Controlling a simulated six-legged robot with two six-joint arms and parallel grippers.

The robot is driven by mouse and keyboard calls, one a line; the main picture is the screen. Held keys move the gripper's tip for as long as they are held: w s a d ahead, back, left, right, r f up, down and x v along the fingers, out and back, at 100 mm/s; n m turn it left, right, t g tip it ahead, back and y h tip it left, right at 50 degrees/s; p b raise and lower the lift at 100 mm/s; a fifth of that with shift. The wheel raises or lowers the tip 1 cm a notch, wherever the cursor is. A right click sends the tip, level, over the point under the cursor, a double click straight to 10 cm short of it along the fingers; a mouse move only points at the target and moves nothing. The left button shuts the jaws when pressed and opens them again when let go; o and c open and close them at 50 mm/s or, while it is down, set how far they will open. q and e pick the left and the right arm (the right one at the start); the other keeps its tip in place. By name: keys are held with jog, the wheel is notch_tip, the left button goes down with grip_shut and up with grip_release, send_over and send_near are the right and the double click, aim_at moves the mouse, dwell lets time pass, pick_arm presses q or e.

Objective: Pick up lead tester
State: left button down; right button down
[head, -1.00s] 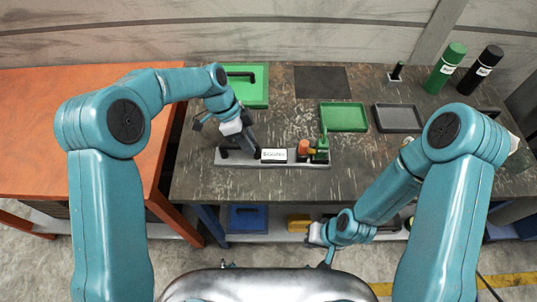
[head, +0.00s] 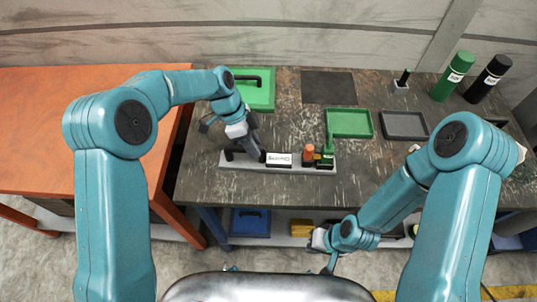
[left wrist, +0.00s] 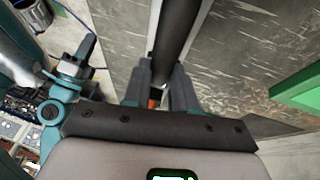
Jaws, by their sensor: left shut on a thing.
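A black rod (left wrist: 178,30), probably the lead tester, lies between the fingers of my left gripper (left wrist: 160,78) in the left wrist view; the gripper is shut on it. In the head view my left gripper (head: 257,152) is low over the left part of a grey rack (head: 285,169) with a white label (head: 279,160). The rod is hard to separate from the dark fingers there. My right gripper (head: 326,262) hangs low in front of the table, small and partly hidden; its jaws are unclear.
An orange piece (head: 308,151) and a green piece (head: 328,153) stand at the rack's right end. Behind are a green case (head: 263,98), a green tray (head: 349,123), a grey tray (head: 404,125), and green (head: 452,75) and black (head: 488,78) bottles. The table front is clear.

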pick_arm(q)
jog(key=shift+r, duration=0.1)
jog(key=shift+w+r, duration=0.1)
jog(key=shift+r, duration=0.35)
notch_tip(320, 180, up, 19)
jog(key=b, duration=0.1)
jog(key=shift+b, duration=0.3)
jog(key=shift+w+d+f+b, duration=0.15)
jog(key=shift+f+b, duration=2.8)
jog(key=shift+f, duration=1.75)
jog(key=shift+w+a+f+b, duration=0.15)
jog(key=shift+f+b, duration=2.8)
jog(key=shift+f, duration=2.1)
